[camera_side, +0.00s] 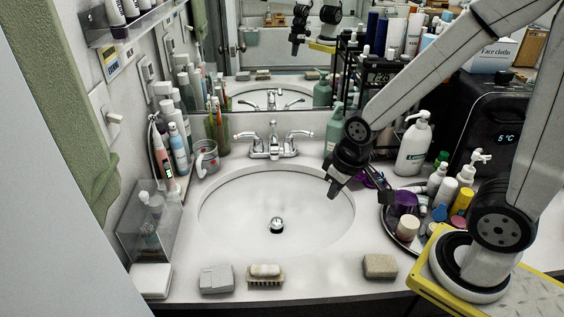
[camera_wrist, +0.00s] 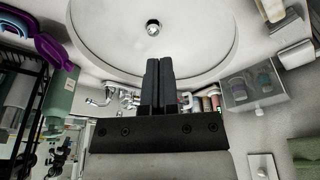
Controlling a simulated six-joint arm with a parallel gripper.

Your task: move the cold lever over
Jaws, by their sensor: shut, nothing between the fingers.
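The chrome faucet (camera_side: 274,150) stands behind the basin, with one lever on each side. The right lever (camera_side: 300,134) points right and the left lever (camera_side: 245,135) points left; no hot or cold mark is readable. My gripper (camera_side: 333,192) is shut and empty, pointing down over the basin's right rear rim, right of and in front of the right lever, apart from it. In the wrist view my shut fingers (camera_wrist: 158,65) hide the middle of the faucet. One lever (camera_wrist: 97,101) shows left of them.
The white basin (camera_side: 230,205) is empty. A green pump bottle (camera_side: 334,130) stands just right of the faucet, and a cup (camera_side: 206,158) stands to its left. A tray (camera_side: 385,215) of bottles is right of the basin. Soaps and a brush (camera_side: 265,281) line the front edge.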

